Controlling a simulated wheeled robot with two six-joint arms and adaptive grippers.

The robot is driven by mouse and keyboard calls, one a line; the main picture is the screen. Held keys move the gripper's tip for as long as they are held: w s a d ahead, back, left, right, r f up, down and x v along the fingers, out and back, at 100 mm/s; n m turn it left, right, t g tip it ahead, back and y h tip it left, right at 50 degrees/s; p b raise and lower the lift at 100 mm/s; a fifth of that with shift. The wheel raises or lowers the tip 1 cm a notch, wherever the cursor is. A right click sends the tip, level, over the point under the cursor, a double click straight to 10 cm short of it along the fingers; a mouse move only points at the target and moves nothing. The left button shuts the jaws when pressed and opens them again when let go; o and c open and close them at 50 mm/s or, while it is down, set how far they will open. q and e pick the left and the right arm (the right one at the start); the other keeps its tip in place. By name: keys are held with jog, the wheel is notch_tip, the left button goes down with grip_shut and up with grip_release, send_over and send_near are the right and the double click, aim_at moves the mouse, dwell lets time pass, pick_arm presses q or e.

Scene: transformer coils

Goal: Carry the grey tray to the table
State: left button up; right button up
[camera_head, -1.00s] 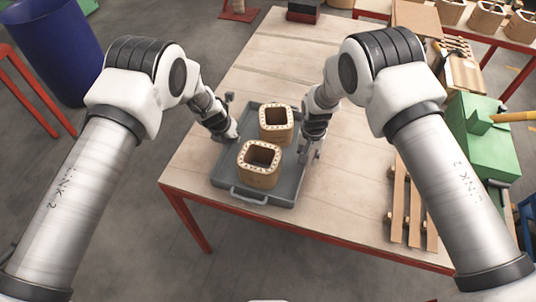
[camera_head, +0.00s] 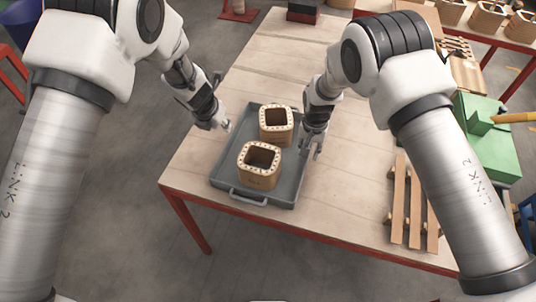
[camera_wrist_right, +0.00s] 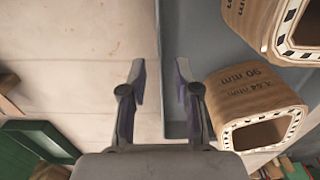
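The grey tray (camera_head: 222,181) lies flat on the wooden-topped table (camera_head: 345,190), near its front left part. Two wooden coil blocks with square openings stand in it, a front one (camera_head: 259,178) and a back one (camera_head: 276,138). My left gripper (camera_head: 222,124) is empty, above and left of the tray's left edge, apart from it; its fingertips look small but parted. My right gripper (camera_head: 311,152) is at the tray's right edge. In the right wrist view its fingers (camera_wrist_right: 160,85) are open, with the tray's side wall (camera_wrist_right: 173,115) between them and gaps on both sides.
Wooden slats (camera_head: 411,205) lie on the table to the right, with a green machine (camera_head: 485,138) beyond them. A dark red box (camera_head: 303,11) stands at the table's far end. More coil blocks (camera_head: 488,17) stand on a table behind. The table middle is clear.

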notch_tip(320, 180, up, 9)
jog(key=shift+s, duration=0.15)
dwell(0.4)
